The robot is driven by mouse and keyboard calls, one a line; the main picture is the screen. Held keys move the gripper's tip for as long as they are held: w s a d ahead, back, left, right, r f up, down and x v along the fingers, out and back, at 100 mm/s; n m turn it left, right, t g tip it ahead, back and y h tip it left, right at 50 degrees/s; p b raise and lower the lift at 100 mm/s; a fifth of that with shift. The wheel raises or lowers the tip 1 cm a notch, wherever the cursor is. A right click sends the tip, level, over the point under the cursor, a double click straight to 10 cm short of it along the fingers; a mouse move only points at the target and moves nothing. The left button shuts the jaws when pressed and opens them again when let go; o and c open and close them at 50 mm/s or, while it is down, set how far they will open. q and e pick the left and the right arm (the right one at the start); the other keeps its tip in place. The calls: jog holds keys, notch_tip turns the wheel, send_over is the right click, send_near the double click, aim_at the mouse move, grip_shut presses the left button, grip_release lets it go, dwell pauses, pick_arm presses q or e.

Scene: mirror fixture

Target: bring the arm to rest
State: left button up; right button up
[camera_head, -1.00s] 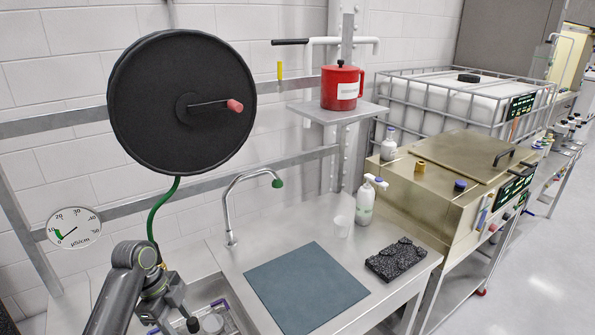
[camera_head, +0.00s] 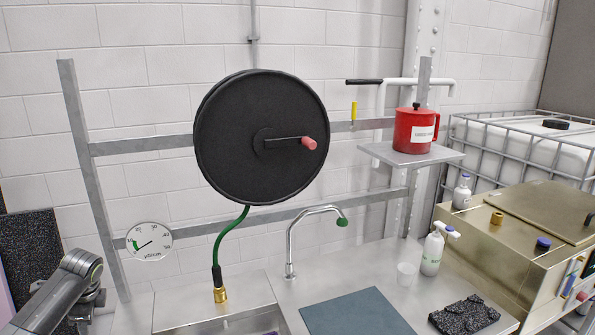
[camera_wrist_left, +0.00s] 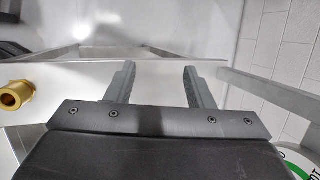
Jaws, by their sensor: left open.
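A pale steel surface lies beyond the fingers. My right gripper is not in view.
A black reel (camera_head: 240,150) with a red-knobbed crank hangs on a steel frame (camera_head: 95,180). A round gauge (camera_head: 150,243) sits near the arm. A faucet (camera_head: 292,245), blue-grey mat (camera_head: 360,314) and white bottle (camera_head: 432,252) are on the right. A red pot (camera_head: 415,130) stands on a shelf.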

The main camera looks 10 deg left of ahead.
pick_arm(q)
jog(key=s+a+f+n+y, duration=0.4)
jog(key=s+a+f+n, duration=0.2)
jog(key=s+a+f, duration=0.95)
jog(key=s+a+f+n+t+y, duration=0.1)
jog(key=s+a+f, duration=0.2)
jog(key=s, duration=0.8)
jog(key=s+a+f+n, duration=0.15)
jog(key=s+a, duration=0.25)
jog(key=s, duration=0.7)
jog(key=s+d+f+n+h, duration=0.1)
jog(key=s+d+f+h, duration=0.1)
jog(key=d+f, duration=0.9)
jog(key=s+d+f+n+h, duration=0.1)
jog(key=d+f+h, duration=0.1)
jog(key=d+f, duration=0.9)
jog(key=d+f+h, duration=0.2)
jog(key=d+f, duration=0.1)
jog(key=d, duration=1.3)
jog(key=d+f+n+h, duration=0.1)
jog(key=d+f, duration=0.3)
jog(key=d, duration=1.3)
jog(key=shift+s+d+f+g+h, duration=0.25)
jog(key=shift+f+g+h, duration=0.05)
jog(key=shift+h, duration=0.5)
jog(key=shift+c, duration=0.5)
